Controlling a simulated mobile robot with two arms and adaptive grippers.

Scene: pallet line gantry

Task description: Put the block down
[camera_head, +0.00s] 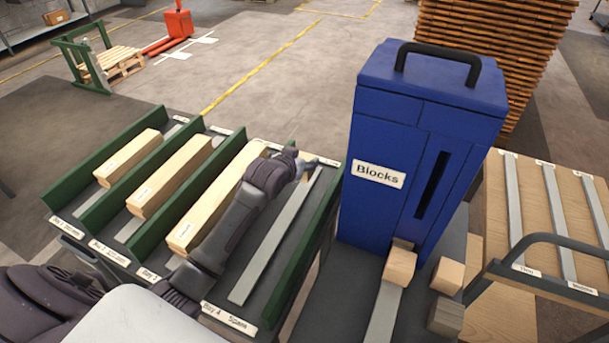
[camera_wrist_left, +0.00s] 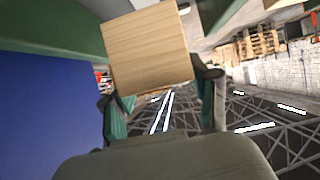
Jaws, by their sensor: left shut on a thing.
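My left gripper (camera_head: 312,163) is over the far end of the rack, at the lane labelled "Bay 4 Spare". In the left wrist view, a light wooden block (camera_wrist_left: 148,48) sits between the fingers of the left gripper (camera_wrist_left: 163,98), which are shut on it. In the head view my arm and gripper hide most of this block. The lane under the arm, Bay 4 (camera_head: 262,262), shows a bare grey strip and no beam. My right gripper is not in view.
Three long wooden beams lie in the other lanes, between green dividers (camera_head: 160,185). A tall blue "Blocks" dispenser (camera_head: 415,140) stands right of the rack, with a block (camera_head: 400,266) at its foot. A labelled wooden cart (camera_head: 540,215) is at the right.

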